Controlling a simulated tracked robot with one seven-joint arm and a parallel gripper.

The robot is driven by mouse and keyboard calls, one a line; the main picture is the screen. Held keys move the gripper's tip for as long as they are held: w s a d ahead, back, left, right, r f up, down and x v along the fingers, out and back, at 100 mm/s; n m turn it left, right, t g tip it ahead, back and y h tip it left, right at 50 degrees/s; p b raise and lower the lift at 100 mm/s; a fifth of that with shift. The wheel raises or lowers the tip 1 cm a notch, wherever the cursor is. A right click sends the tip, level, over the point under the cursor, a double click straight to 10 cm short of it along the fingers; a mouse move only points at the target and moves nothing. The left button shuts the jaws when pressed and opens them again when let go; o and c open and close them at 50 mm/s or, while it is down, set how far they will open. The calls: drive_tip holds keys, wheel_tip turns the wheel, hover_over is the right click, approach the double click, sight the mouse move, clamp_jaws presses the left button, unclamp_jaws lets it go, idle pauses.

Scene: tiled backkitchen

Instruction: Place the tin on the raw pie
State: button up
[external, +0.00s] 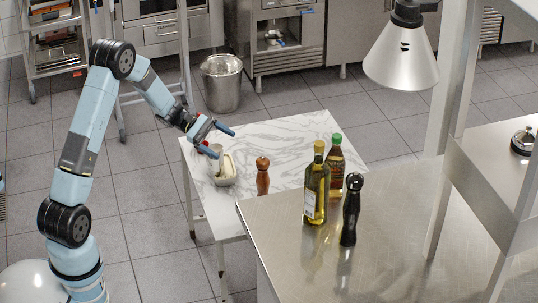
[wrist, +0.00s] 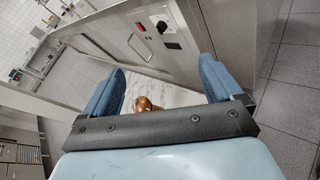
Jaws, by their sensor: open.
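My gripper (external: 225,144) is open and empty above the left part of the marble table (external: 285,132). Its two blue fingers are well apart in the wrist view (wrist: 161,68). A small grey metal container (external: 223,180) with something pale in or behind it stands on the table, below my gripper. I cannot tell for sure which of these is the tin or the raw pie.
A wooden pepper mill (external: 263,177) stands right of the container; its round top shows between the fingers (wrist: 144,104). An oil bottle (external: 316,190), a dark bottle (external: 335,158) and a black mill (external: 351,210) stand at right. The table's back right is clear.

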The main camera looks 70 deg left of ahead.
drive_tip(key=s+d+r+m+g+y, duration=0.1)
drive_tip(key=s+d+r+m+g, duration=0.35)
drive_tip(key=d+r, duration=0.5)
drive_tip(key=s+d+r+m+g+y, duration=0.25)
drive_tip(key=s+d+r+m, duration=0.4)
drive_tip(key=d, duration=0.65)
drive_tip(key=s+d+r+m+y, duration=0.2)
drive_tip(key=s+d+m, duration=0.1)
drive_tip(key=s, duration=0.4)
drive_tip(key=s+d+r+m+t+y, duration=0.1)
drive_tip(key=s+d+r+m+y, duration=0.1)
drive_tip(key=s, duration=0.5)
drive_tip(key=s+d+r+m+t+y, duration=0.1)
drive_tip(key=s+d+r+m+y, duration=0.2)
drive_tip(key=s+m, duration=0.3)
drive_tip(key=shift+s+d+r, duration=0.35)
drive_tip(key=shift+s+r, duration=0.35)
drive_tip(key=shift+s, duration=0.35)
